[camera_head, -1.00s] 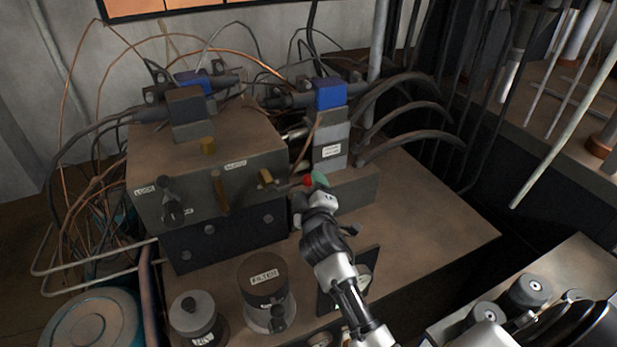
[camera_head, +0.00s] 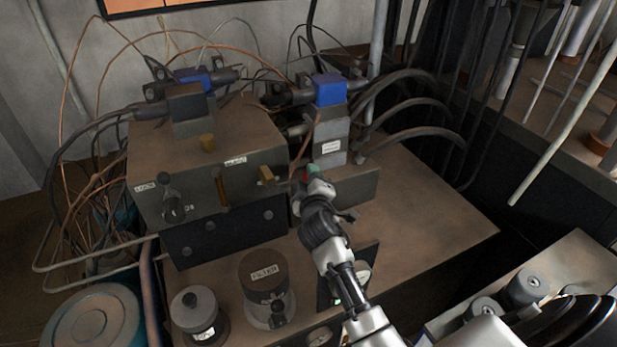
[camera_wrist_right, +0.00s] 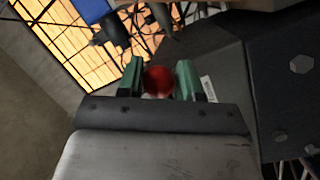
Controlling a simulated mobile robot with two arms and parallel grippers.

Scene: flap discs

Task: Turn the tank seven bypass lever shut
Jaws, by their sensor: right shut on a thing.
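My right gripper (camera_wrist_right: 158,77) has green fingertips that are shut on a red ball knob (camera_wrist_right: 158,81), seen between them in the right wrist view. In the head view the right gripper (camera_head: 309,174) is at the front of the grey valve block, just right of the large labelled box (camera_head: 250,195). Only a little of the red knob shows there, and the gripper hides any lever stem below it. I cannot read a tank seven bypass label. My left gripper is not in view.
The labelled box carries a brown handle (camera_head: 221,188) and a brass fitting (camera_head: 268,175) close left of the gripper. A blue-capped valve (camera_head: 329,90) and black hoses (camera_head: 410,113) rise behind. A filter canister (camera_head: 266,282) stands in front. The bench top (camera_head: 430,225) is bare at right.

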